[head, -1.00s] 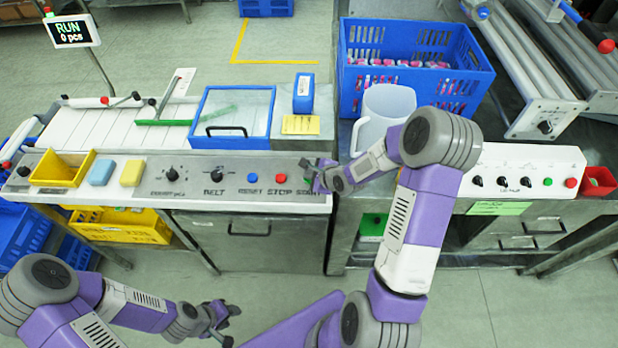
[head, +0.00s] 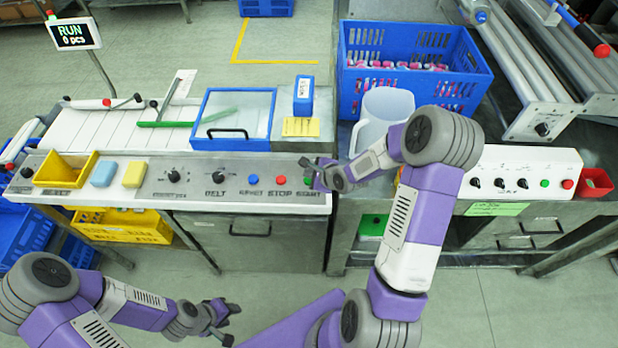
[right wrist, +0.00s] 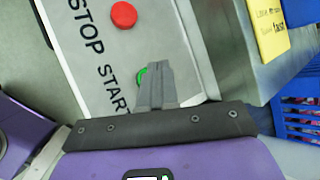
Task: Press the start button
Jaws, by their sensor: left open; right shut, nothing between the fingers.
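The green start button shows as a small green edge (right wrist: 141,76) beside the fingertips in the right wrist view, above the START lettering; the rest of it is hidden by my fingers. In the head view a bit of it (head: 308,181) shows at the right end of the control panel (head: 235,200). My right gripper (right wrist: 156,70) is shut and empty, its tips over or at the button; I cannot tell if they touch it. The red stop button (right wrist: 124,15) is next to it. My left gripper (head: 231,325) is open and empty, low in front of the panel.
A display (head: 73,34) reads RUN, 0 pcs. The panel also has a blue reset button (head: 253,180) and dark knobs. A blue crate (head: 400,85) and a clear jug (head: 385,115) stand behind my right arm. A second white panel (head: 520,172) with buttons is to the right.

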